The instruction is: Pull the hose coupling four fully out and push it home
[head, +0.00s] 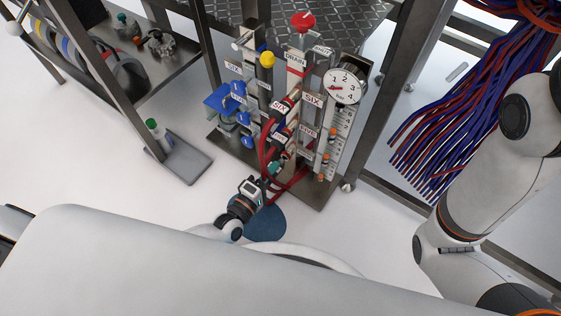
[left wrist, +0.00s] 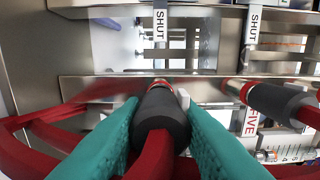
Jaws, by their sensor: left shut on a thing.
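The hose coupling (left wrist: 162,112) is a dark grey sleeve with a red hose behind it. Its far end shows a metal and red ring close to the steel manifold; how deep it sits cannot be told. My left gripper (left wrist: 163,130) has its two teal fingers on either side of the sleeve, shut on it. In the head view the left gripper (head: 274,168) is at the lowest of the stacked hose couplings, below those marked SIX (head: 281,105) and FIVE (head: 280,137). Number four cannot be read on the held one. My right gripper is out of view.
A neighbouring coupling (left wrist: 275,100) sits close on the right in the left wrist view. Red hoses (head: 288,190) hang below the panel. A pressure gauge (head: 342,86), a red knob (head: 303,22) and blue valve handles (head: 221,100) surround the panel.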

